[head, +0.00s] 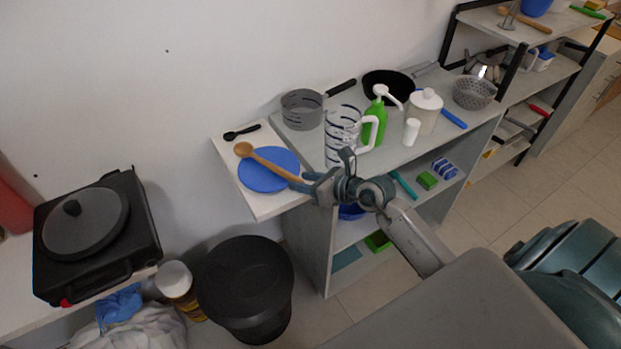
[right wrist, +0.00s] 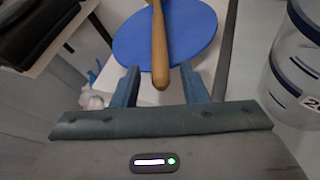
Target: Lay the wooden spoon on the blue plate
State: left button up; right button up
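The wooden spoon (head: 268,163) lies across the blue plate (head: 262,182), its bowl past the plate's upper-left rim and its handle pointing toward my right gripper (head: 318,178). In the right wrist view the handle (right wrist: 160,55) crosses the plate (right wrist: 190,35), and its end sticks out past the near rim. My right gripper's fingers (right wrist: 160,82) are open on both sides of the handle end, with a gap on each side. The spoon's bowl is out of the right wrist view. My left gripper is not in view.
A small black spoon (head: 242,132) lies behind the plate. A striped measuring jug (head: 343,135) stands close to the right gripper, with a green pump bottle (head: 375,122) beyond. A black bin (head: 245,285) stands on the floor below the shelf.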

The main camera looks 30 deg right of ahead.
jog(key=shift+s+d+r, duration=0.2)
jog(key=shift+s+d, duration=0.1)
jog(key=shift+s, duration=0.15)
jog(key=p+v, duration=0.1)
jog(key=v, duration=1)
dwell(1.2)
